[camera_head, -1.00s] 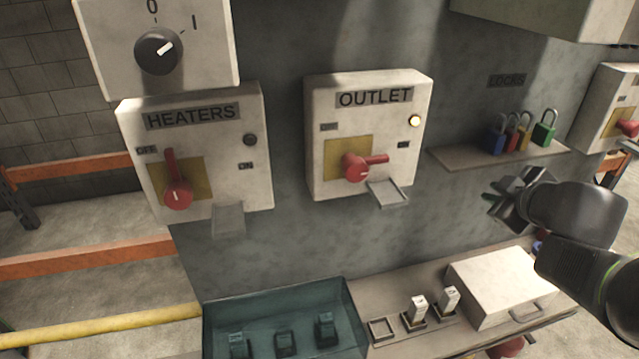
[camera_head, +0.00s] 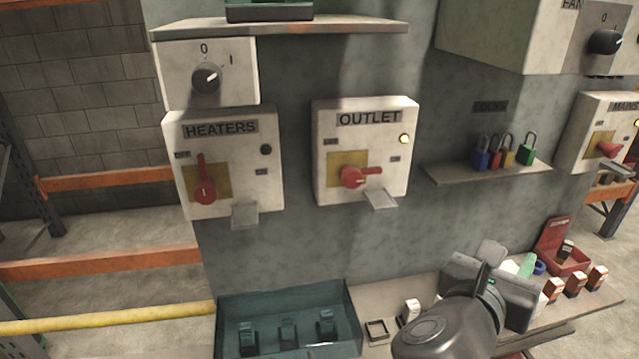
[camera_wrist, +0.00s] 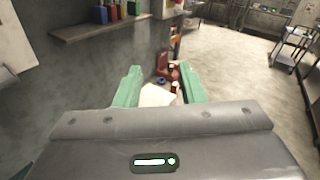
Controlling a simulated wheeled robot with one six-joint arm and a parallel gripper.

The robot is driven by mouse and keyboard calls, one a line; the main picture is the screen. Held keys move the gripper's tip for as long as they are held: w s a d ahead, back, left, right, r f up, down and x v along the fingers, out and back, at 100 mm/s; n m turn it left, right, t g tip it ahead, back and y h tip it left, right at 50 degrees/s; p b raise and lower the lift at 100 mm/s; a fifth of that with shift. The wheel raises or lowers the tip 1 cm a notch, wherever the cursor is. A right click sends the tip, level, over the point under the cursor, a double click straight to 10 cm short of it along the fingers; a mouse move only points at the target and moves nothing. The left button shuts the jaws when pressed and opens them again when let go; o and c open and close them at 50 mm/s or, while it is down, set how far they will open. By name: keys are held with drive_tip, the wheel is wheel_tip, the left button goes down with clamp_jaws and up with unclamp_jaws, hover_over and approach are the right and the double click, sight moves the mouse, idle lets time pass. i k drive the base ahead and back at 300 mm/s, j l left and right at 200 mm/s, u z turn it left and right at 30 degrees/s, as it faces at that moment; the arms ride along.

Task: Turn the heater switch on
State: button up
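The HEATERS box (camera_head: 222,140) is on the grey panel at left in the head view. Its red switch handle (camera_head: 205,182) stands upright, by the OFF label, and its round lamp (camera_head: 266,150) is dark. A small metal flap (camera_head: 244,215) hangs at its lower edge. My gripper (camera_head: 522,265) is low and right of the box in the head view, well apart from it. In the wrist view my gripper (camera_wrist: 161,88) has its two green fingers apart with nothing held between them. The wrist view does not show the HEATERS box.
The OUTLET box (camera_head: 390,150) to the right has its red handle (camera_head: 358,177) level and a lit lamp. A knob box (camera_head: 230,80) sits above HEATERS. A padlock shelf (camera_head: 445,174) juts out at right. A teal tray (camera_head: 230,310) and a cluttered ledge (camera_head: 380,300) lie below.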

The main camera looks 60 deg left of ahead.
sight(206, 193)
drive_tip(key=j+u, duration=0.15)
drive_tip(key=u, duration=1.4)
drive_tip(key=j+u, duration=0.2)
drive_tip(key=i+j+u, duration=0.2)
drive_tip(key=j, duration=0.2)
drive_tip(key=k, duration=0.1)
